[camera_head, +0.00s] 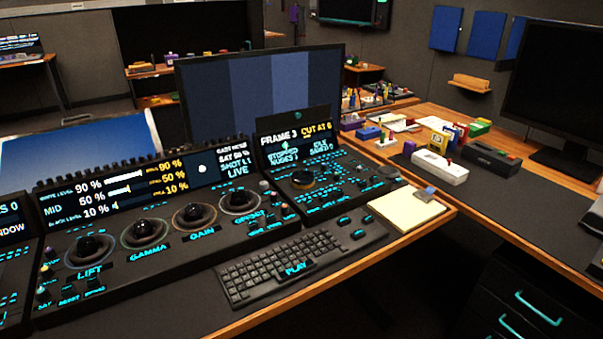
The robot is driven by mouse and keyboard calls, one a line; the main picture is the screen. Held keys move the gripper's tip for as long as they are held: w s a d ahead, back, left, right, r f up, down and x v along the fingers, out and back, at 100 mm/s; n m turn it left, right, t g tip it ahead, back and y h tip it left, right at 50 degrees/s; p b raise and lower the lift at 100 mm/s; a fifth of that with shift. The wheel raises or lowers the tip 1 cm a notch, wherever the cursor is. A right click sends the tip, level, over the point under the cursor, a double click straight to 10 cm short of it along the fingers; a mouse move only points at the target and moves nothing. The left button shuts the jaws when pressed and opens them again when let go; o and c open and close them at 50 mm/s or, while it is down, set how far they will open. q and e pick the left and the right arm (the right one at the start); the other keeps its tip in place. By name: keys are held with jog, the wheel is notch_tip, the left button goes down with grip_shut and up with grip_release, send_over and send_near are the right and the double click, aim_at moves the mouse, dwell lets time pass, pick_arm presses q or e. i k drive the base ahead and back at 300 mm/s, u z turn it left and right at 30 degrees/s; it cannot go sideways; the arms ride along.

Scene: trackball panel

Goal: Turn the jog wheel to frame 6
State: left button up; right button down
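The jog wheel (303,178) is a dark round knob with an orange-brown ring, on the small right-hand panel behind the keyboard. The display (296,138) above it reads "FRAME 3" in white and "CUT AT 6" in yellow. Smaller cyan text below includes "STOPPED". Nothing touches the wheel. Neither of my grippers shows in the head view.
A wide panel with several trackballs (145,232) stands left of the jog panel. A keyboard (285,268) lies in front, with a yellow notepad (408,207) to its right. A large monitor (262,92) stands behind. A side desk (500,190) holds small items.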

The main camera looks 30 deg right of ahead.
aim_at(302, 179)
jog(key=u, duration=2.9)
jog(key=k, duration=1.8)
jog(key=z, duration=2.25)
jog(key=i, duration=0.55)
jog(key=u, duration=0.05)
